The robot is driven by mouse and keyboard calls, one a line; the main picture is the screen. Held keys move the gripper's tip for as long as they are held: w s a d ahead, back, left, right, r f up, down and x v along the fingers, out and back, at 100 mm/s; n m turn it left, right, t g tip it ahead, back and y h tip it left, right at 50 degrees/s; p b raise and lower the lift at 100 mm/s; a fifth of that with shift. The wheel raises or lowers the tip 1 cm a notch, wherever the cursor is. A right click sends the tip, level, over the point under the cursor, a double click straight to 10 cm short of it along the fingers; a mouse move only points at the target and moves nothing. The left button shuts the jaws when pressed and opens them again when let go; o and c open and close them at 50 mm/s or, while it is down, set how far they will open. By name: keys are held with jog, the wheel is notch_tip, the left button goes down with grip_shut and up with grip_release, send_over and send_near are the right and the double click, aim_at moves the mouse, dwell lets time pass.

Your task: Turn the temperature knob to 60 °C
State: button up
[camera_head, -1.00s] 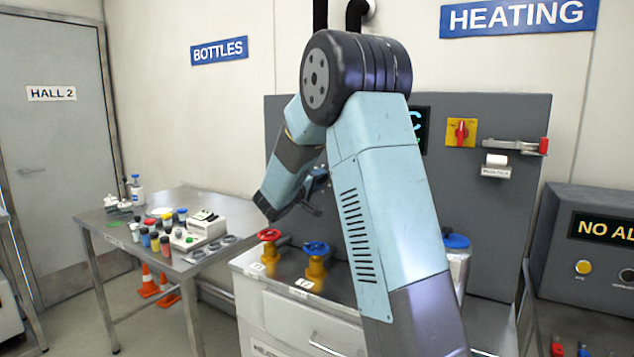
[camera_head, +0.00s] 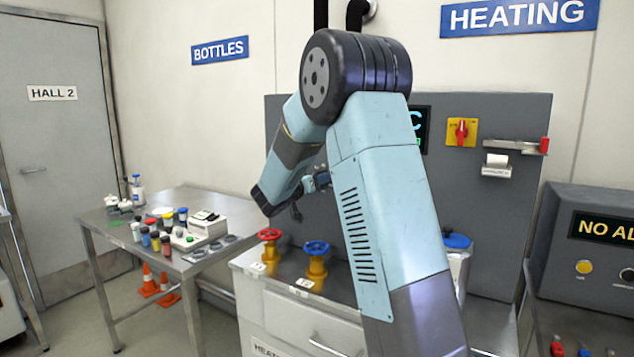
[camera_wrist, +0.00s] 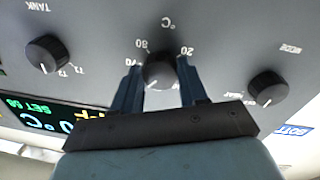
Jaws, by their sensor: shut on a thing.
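The temperature knob (camera_wrist: 160,72) is a dark round knob on the grey panel, in the middle of the wrist view. Marks around it, seen upside down, include 20, 70, 80 and °C. A white pointer line shows on its lower left side. My gripper (camera_wrist: 158,80) is shut on the knob, with one blue finger at each side. In the head view my gripper (camera_head: 318,181) is partly hidden behind my arm, and the knob is hidden. The display (camera_wrist: 45,118) shows SET and a number that looks like 68, seen at a slant.
The TANK knob (camera_wrist: 47,54) and the MODE knob (camera_wrist: 267,88) sit on either side, clear of my fingers. Below my arm are a red valve (camera_head: 269,236) and a blue valve (camera_head: 316,248). A table with bottles (camera_head: 181,216) stands at left.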

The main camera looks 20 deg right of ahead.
jog(key=shift+f+m, duration=0.2)
jog(key=shift+m, duration=0.3)
jog(key=o, duration=1.1)
jog(key=shift+r, duration=0.15)
jog(key=shift+c, duration=0.2)
jog(key=v, duration=1.3)
jog(key=shift+a, duration=0.4)
jog(key=shift+s, duration=0.1)
